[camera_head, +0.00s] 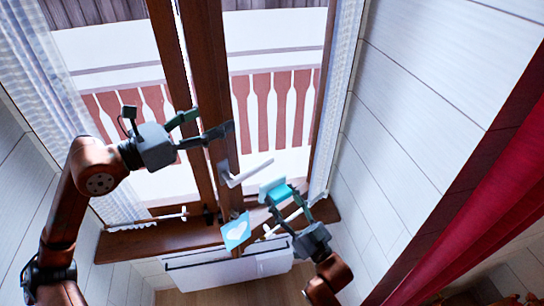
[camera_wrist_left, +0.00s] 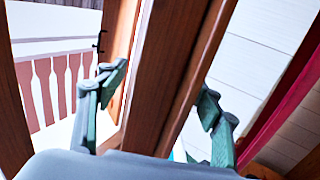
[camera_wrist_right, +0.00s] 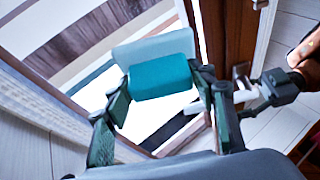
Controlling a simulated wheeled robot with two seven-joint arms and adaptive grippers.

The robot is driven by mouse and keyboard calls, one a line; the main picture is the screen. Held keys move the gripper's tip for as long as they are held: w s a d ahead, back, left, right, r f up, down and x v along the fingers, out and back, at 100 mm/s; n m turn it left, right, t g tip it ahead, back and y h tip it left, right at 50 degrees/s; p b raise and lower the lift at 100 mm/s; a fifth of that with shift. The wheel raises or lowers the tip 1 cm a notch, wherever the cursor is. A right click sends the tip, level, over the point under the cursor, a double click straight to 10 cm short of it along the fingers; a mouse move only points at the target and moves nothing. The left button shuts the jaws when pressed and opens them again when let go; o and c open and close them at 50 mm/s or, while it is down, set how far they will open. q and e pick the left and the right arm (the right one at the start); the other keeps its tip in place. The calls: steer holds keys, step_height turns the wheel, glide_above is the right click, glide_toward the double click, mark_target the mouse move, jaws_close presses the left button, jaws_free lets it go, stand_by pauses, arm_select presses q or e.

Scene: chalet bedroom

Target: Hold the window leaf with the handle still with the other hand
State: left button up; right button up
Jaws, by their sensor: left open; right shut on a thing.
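The window leaf with the handle (camera_head: 204,50) has a brown wooden frame, and its white lever handle (camera_head: 247,173) sticks out to the right. My left gripper (camera_head: 213,121) is open at the wooden stile above the handle. In the left wrist view its fingers (camera_wrist_left: 163,90) show on either side of the brown wood; I cannot tell whether they touch it. My right gripper (camera_head: 285,199) is shut on a teal block with a pale plate (camera_head: 272,186), right of the handle. The right wrist view shows the teal block (camera_wrist_right: 162,78) between its fingers.
A light blue card with a white heart (camera_head: 236,232) hangs below the handle. A white radiator (camera_head: 215,274) stands under the wooden sill (camera_head: 150,241). White curtains (camera_head: 68,105) flank the window. A red curtain (camera_head: 450,230) hangs at the right.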

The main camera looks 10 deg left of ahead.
arm_select(q)
steer(key=shift+s+a+f, duration=0.1)
steer(key=shift+a, duration=0.1)
arm_select(e)
steer(key=shift+f, duration=0.2)
arm_select(q)
steer(key=b+v, duration=0.4)
steer(key=v, duration=0.4)
steer(key=shift+s, duration=0.3)
arm_select(e)
steer(key=shift+w+f, duration=0.2)
steer(key=shift+f, duration=2.05)
arm_select(q)
steer(key=shift+a, duration=0.15)
